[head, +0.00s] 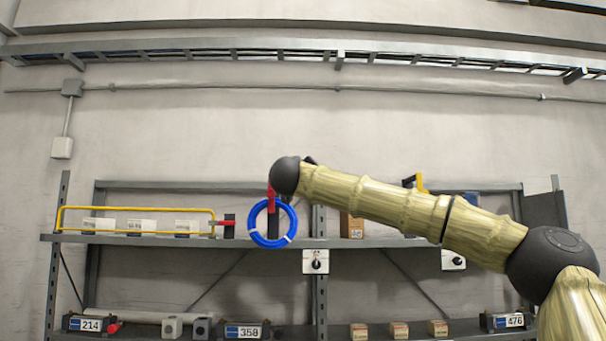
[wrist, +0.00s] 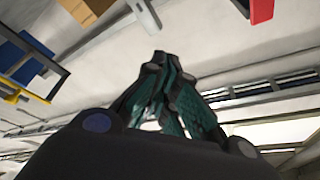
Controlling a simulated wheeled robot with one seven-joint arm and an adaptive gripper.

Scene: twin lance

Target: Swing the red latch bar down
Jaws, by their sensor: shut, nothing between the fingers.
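A red upright bar (head: 271,198) shows by the upper shelf, just left of and below the dark end joint of my arm, at the top of a blue ring. A smaller red piece (head: 223,222) sits farther left at the end of a yellow rail; I cannot tell for certain which is the latch bar. In the wrist view a red part (wrist: 262,10) is cut by the top edge, up and right of my gripper (wrist: 166,62). My gripper is shut, empty and apart from it. In the head view my gripper is mostly hidden by my arm.
The blue ring (head: 256,236) hangs in front of the upper shelf (head: 380,243). The yellow rail (head: 135,208) runs before white boxes at left. A yellow part (head: 420,184) stands at right, behind my arm. A switch box (head: 315,262) hangs below the shelf.

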